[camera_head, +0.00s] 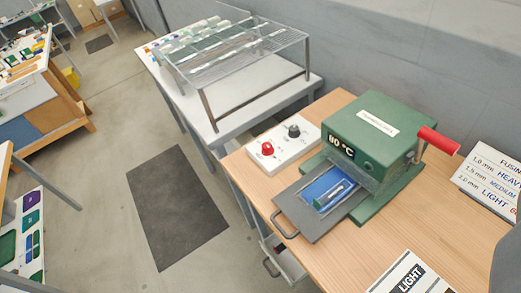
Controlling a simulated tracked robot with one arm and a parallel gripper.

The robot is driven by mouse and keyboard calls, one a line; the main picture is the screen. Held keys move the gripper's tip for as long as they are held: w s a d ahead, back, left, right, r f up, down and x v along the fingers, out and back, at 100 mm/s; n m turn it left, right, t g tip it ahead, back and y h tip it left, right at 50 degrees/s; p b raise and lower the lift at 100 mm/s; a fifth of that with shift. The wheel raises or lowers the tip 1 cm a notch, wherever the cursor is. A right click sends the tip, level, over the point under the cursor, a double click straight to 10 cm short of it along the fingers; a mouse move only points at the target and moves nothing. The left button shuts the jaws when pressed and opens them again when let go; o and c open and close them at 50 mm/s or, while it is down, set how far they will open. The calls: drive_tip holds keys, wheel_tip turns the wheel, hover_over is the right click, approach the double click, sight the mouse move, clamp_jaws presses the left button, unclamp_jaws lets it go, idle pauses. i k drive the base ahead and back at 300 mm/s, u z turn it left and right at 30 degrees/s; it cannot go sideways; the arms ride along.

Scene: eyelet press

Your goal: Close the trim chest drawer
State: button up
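No chest is clearly recognisable as the trim chest. A pale drawer-like part (287,260) with a dark handle shows low under the wooden bench's left edge. It seems to stick out from beneath the bench, but most of it is hidden. At the lower left, a white tray or drawer (37,262) holds green, purple and blue pieces and is cut by the picture edge. I cannot tell which of these, if either, belongs to the trim chest. My gripper's fingers do not show.
A wooden bench (445,240) carries a green press (375,130) with its plate (300,222) pulled out, and a control box (283,143). A wire rack (235,65) stands on a white table behind. A dark mat (175,205) lies on open floor. Another workbench (65,112) stands left.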

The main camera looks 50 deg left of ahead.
sight(288, 265)
drive_tip(key=k, duration=1.55)
drive_tip(key=u, duration=0.7)
drive_tip(key=i, duration=1)
drive_tip(key=z, duration=0.1)
